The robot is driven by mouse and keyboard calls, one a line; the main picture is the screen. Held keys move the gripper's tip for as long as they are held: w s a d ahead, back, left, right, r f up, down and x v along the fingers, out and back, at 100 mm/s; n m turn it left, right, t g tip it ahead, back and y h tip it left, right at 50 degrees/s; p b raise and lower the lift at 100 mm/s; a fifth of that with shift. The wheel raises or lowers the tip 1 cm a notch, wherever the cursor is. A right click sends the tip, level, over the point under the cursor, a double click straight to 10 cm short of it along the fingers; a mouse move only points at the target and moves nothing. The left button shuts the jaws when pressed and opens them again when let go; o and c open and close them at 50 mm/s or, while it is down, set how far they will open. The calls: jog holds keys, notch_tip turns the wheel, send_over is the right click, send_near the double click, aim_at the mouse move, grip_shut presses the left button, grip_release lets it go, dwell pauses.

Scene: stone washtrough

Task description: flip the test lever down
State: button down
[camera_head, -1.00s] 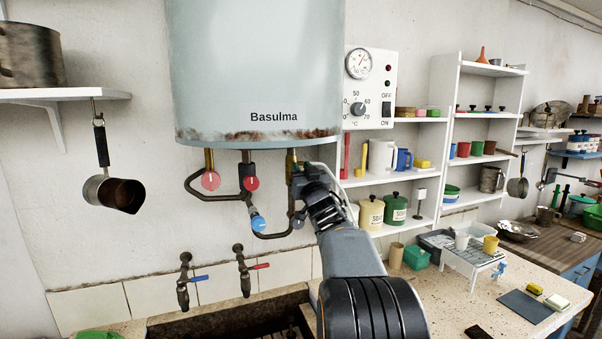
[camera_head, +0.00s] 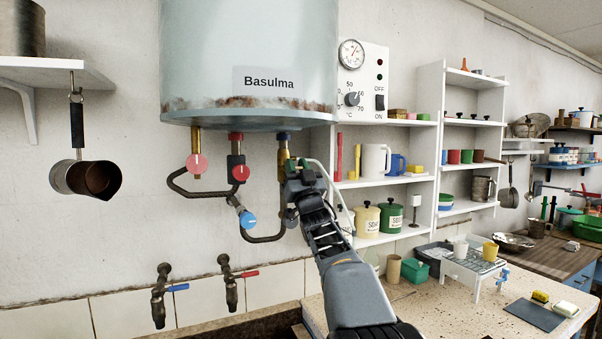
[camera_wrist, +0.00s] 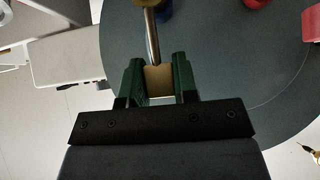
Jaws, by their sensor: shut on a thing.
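My gripper (camera_head: 300,170) is at the brass pipe (camera_head: 283,148) under the right side of the grey-blue boiler (camera_head: 250,60). In the wrist view its green fingers (camera_wrist: 159,82) are closed on a small tan piece at the end of a thin metal rod (camera_wrist: 152,38). I take this for the test lever (camera_wrist: 158,72). The rod runs from the fingers towards the boiler's underside (camera_wrist: 225,85). In the head view the fingers and wrist hide the lever, so its tilt cannot be told.
Close left of my gripper are dark bent pipes with a blue knob (camera_head: 248,220) and red knobs (camera_head: 241,173). The control panel (camera_head: 362,80) and white shelves with mugs and canisters (camera_head: 391,217) stand to the right. Two taps (camera_head: 229,285) are below.

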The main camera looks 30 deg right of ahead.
jog(key=c, duration=1.1)
grip_release()
jog(key=shift+w+a+f, duration=0.1)
jog(key=shift+w, duration=0.05)
jog(key=shift+o, duration=1.1)
jog(key=d+b+v, duration=0.1)
jog(key=b+v, duration=0.4)
jog(key=v, duration=0.8)
jog(key=shift+s+a+f, duration=0.25)
jog(key=shift+a, duration=0.2)
jog(key=shift+r, duration=0.15)
